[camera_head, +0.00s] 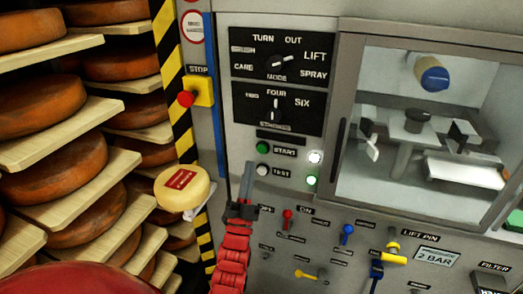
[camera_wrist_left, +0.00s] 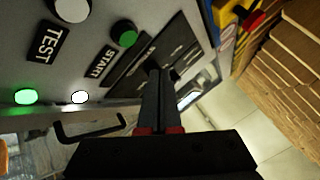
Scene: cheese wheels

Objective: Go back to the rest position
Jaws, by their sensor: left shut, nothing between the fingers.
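My left gripper (camera_head: 247,178) is in front of the grey machine's control panel, at the lower middle of the head view. Its red arm comes up from below. The dark fingers are together and hold nothing. In the left wrist view the shut fingers (camera_wrist_left: 157,80) point across the panel, near the START label. The head view shows the fingers just left of the white TEST button (camera_head: 262,170) and below the green START button (camera_head: 263,149). I cannot tell whether they touch the panel. My right gripper is in neither view.
Shelves with orange cheese wheels (camera_head: 40,105) on boards stand at the left. A pale cheese (camera_head: 182,188) with a red label is left of my gripper. A red stop button (camera_head: 186,98), a windowed door (camera_head: 430,130), and small knobs and levers (camera_head: 288,217) surround the panel.

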